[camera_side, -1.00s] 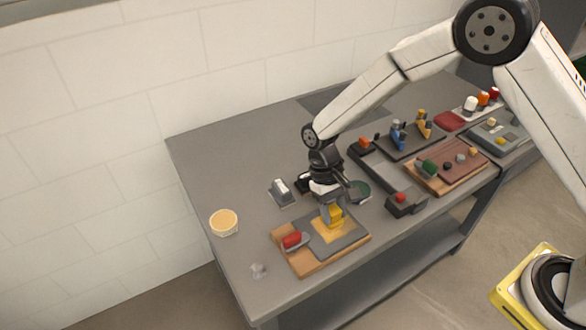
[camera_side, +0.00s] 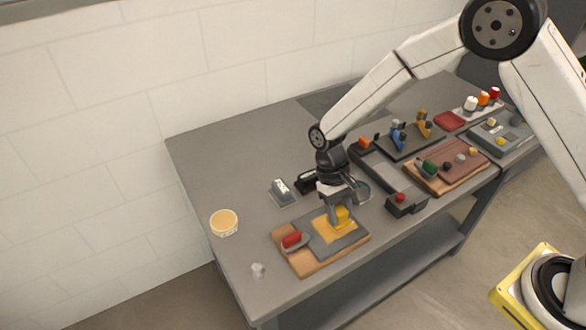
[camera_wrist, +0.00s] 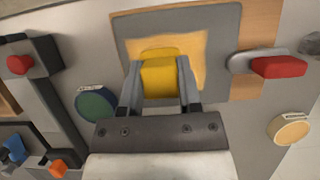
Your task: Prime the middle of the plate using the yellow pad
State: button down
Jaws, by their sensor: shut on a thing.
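My gripper (camera_side: 341,218) is shut on the yellow pad (camera_side: 342,214), which also shows between the fingers in the wrist view (camera_wrist: 158,77). The pad is down at the grey plate (camera_side: 355,237), over a yellow-orange patch (camera_side: 325,232) in the plate's middle. In the wrist view the patch (camera_wrist: 193,50) spreads around the pad, with a grey border of plate (camera_wrist: 222,22) around it. The plate lies on a wooden board (camera_side: 310,265). I cannot tell whether the pad touches the plate.
A red-handled tool (camera_side: 291,240) lies at the board's left side. A pale yellow round tub (camera_side: 224,222) stands further left. A small grey block (camera_side: 282,192) and a green round dish (camera_wrist: 95,104) are nearby. Trays with several tools stand to the right. The table's left end is mostly clear.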

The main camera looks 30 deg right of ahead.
jog(key=shift+a, duration=2.4)
jog(key=shift+d, duration=4.15)
notch_tip(320, 180, up, 8)
jog(key=shift+a, duration=0.1)
